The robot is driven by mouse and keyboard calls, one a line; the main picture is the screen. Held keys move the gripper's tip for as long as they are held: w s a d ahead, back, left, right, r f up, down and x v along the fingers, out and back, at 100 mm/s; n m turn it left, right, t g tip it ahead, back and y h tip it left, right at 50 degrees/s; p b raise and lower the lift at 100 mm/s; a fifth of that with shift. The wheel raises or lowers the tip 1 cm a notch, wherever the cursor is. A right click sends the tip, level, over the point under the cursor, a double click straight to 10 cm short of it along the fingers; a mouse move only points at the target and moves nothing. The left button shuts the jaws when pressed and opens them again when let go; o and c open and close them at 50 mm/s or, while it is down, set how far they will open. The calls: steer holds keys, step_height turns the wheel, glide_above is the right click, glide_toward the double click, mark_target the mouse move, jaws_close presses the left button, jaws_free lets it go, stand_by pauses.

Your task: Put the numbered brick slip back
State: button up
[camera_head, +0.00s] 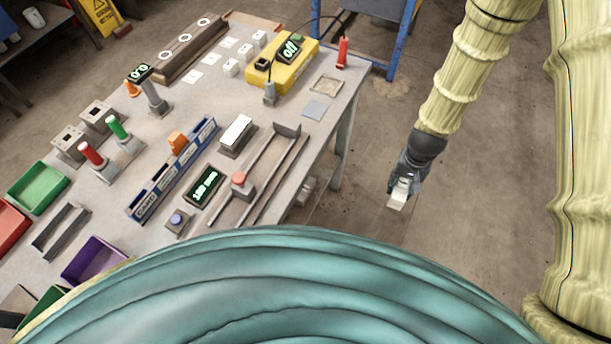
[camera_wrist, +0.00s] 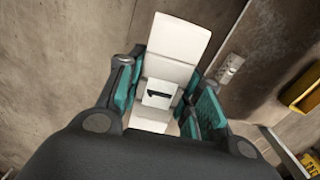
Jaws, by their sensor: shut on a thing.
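My gripper (camera_head: 402,186) hangs out over the floor, right of the workbench. It is shut on a white brick slip (camera_head: 397,201). In the wrist view the white slip (camera_wrist: 178,42) sits between the teal finger pads of my gripper (camera_wrist: 163,95). A black mark like a 1 shows on a white face there, and the slip's lower part is hidden by my gripper. On the bench, several flat white squares (camera_head: 211,60) and several small white blocks (camera_head: 230,67) stand in rows beside a long brown bar (camera_head: 190,49) with round white marks. Their numbers are too small to read.
The grey workbench (camera_head: 330,122) carries a yellow device (camera_head: 283,72), a red marker (camera_head: 343,52), a blue rack (camera_head: 170,172), a metal channel (camera_head: 262,165) and coloured bins (camera_head: 38,187). A blue frame (camera_head: 399,40) stands behind. The floor around my gripper is clear.

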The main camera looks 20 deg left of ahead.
steer(key=s+a+f+m+b, duration=0.1)
steer(key=s+a+f+b, duration=0.15)
steer(key=a+f, duration=0.4)
steer(key=s+a+f+m+b, duration=0.2)
steer(key=s+a+f, duration=0.1)
steer(key=a+f, duration=0.4)
steer(key=s+a+f+m+b, duration=0.3)
steer(key=s+a+f+b, duration=0.15)
steer(key=s+f, duration=0.4)
steer(key=s+a+f+m+b, duration=0.45)
steer(key=s+f, duration=0.25)
steer(key=f, duration=0.2)
steer(key=shift+n, duration=0.35)
steer(key=w+a, duration=0.3)
steer(key=a, duration=0.1)
steer(key=w+a+f+p, duration=0.1)
steer(key=w+a, duration=0.2)
steer(key=w, duration=0.1)
steer(key=w+a, duration=0.4)
steer(key=shift+a+f, duration=0.15)
steer(key=shift+a, duration=0.2)
steer(key=shift+f+p, duration=0.35)
steer(key=shift+f, duration=1.4)
steer(key=shift+f, duration=0.15)
steer(key=o, duration=1.2)
